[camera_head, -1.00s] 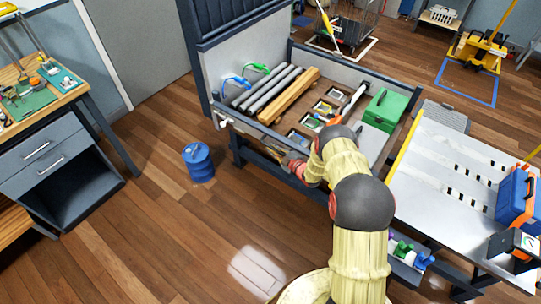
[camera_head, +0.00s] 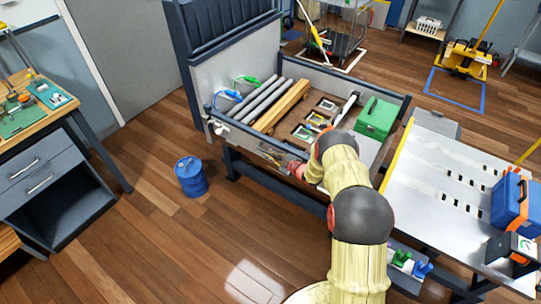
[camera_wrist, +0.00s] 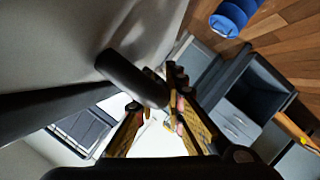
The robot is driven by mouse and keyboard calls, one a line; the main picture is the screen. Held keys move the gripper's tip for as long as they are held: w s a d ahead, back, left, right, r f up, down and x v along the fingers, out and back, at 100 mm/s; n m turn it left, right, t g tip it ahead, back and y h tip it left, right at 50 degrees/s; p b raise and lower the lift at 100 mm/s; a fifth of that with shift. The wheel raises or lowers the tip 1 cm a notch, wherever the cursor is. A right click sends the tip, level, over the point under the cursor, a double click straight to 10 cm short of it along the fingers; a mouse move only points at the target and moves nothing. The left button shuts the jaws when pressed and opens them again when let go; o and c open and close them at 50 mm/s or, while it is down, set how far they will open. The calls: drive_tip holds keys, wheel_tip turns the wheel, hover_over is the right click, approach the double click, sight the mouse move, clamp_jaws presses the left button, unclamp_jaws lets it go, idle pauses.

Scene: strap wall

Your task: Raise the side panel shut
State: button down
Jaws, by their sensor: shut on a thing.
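The side panel (camera_head: 240,134) runs along the near side of the cargo bed, with a dark top rail. It stands up close to the bed's edge; I cannot tell if it is fully upright. My gripper (camera_head: 290,166) is at this rail, right of its middle. In the wrist view, my gripper (camera_wrist: 165,98) is shut on a dark round handle (camera_wrist: 130,78) in front of a grey panel surface. My arm hides the right part of the panel in the head view.
The bed holds grey pipes (camera_head: 262,103), a wooden beam (camera_head: 282,106) and a green case (camera_head: 377,118). A blue drum (camera_head: 191,177) stands on the floor to the left. A sloped table (camera_head: 430,180) with a blue toolbox (camera_head: 512,202) is at the right. The floor in front is mostly clear.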

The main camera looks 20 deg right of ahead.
drive_tip(key=c, duration=2.1)
unclamp_jaws()
drive_tip(key=shift+w+d+r, duration=0.15)
drive_tip(key=shift+d, duration=0.05)
drive_tip(key=shift+c, duration=0.2)
drive_tip(key=v, duration=1.2)
drive_tip(key=shift+a, duration=0.1)
